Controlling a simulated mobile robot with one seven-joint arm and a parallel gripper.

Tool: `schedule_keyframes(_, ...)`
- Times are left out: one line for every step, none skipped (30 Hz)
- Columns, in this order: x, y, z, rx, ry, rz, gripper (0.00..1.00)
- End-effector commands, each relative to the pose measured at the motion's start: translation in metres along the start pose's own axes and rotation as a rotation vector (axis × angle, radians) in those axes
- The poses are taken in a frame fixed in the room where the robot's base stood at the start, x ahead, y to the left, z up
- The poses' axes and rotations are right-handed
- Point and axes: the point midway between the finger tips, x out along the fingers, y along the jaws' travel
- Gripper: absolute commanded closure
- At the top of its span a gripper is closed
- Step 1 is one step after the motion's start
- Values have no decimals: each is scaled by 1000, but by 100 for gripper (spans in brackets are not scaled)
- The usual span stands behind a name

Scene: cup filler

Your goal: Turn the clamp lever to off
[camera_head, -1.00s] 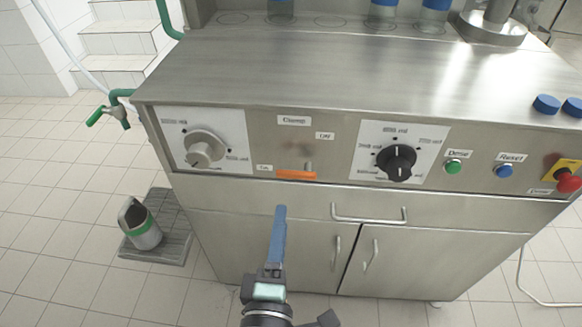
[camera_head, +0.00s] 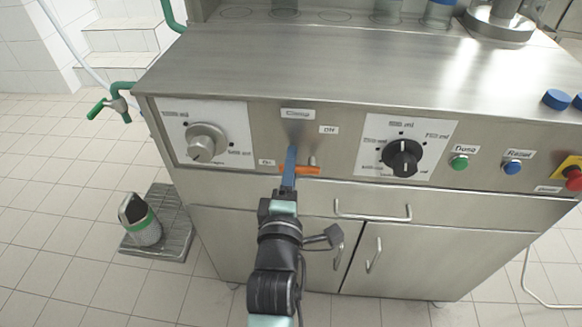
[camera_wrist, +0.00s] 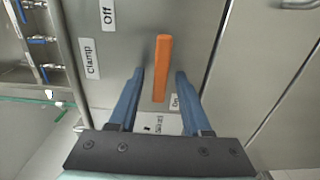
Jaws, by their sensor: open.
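The orange clamp lever (camera_head: 300,170) lies horizontal on the steel front panel, below the "Clamp" label (camera_head: 297,114). Its free end points left toward the "On" label (camera_head: 267,162); the "Off" label (camera_head: 329,130) is up and to the right. My gripper (camera_head: 290,165) is at the lever, its blue fingers hiding part of it in the head view. In the wrist view the lever (camera_wrist: 161,68) shows between the two open blue fingers (camera_wrist: 157,88), with a gap on each side. I cannot tell how deep the fingertips reach around it.
The grey knob (camera_head: 204,143) is left of the lever and the black knob (camera_head: 402,157) is right of it. Green (camera_head: 459,163) and blue (camera_head: 512,168) buttons lie farther right. A drawer handle (camera_head: 372,214) sticks out below.

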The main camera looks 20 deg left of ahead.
Motion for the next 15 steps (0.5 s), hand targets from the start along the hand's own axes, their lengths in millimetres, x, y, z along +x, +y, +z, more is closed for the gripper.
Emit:
schedule_keyframes(0, 0, 0, 0, 0, 0, 51)
schedule_keyframes(0, 0, 0, 0, 0, 0, 51)
schedule_keyframes(0, 0, 0, 0, 0, 0, 51)
schedule_keyframes(0, 0, 0, 0, 0, 0, 51)
schedule_keyframes(0, 0, 0, 0, 0, 0, 51)
schedule_keyframes(0, 0, 0, 0, 0, 0, 55)
schedule_keyframes(0, 0, 0, 0, 0, 0, 60)
schedule_keyframes(0, 0, 0, 0, 0, 0, 66)
schedule_keyframes(0, 0, 0, 0, 0, 0, 73)
schedule_keyframes(0, 0, 0, 0, 0, 0, 78)
schedule_keyframes(0, 0, 0, 0, 0, 0, 84)
schedule_keyframes(0, 0, 0, 0, 0, 0, 91)
schedule_keyframes(0, 0, 0, 0, 0, 0, 96)
schedule_keyframes(0, 0, 0, 0, 0, 0, 100)
schedule_keyframes(0, 0, 0, 1, 0, 0, 100)
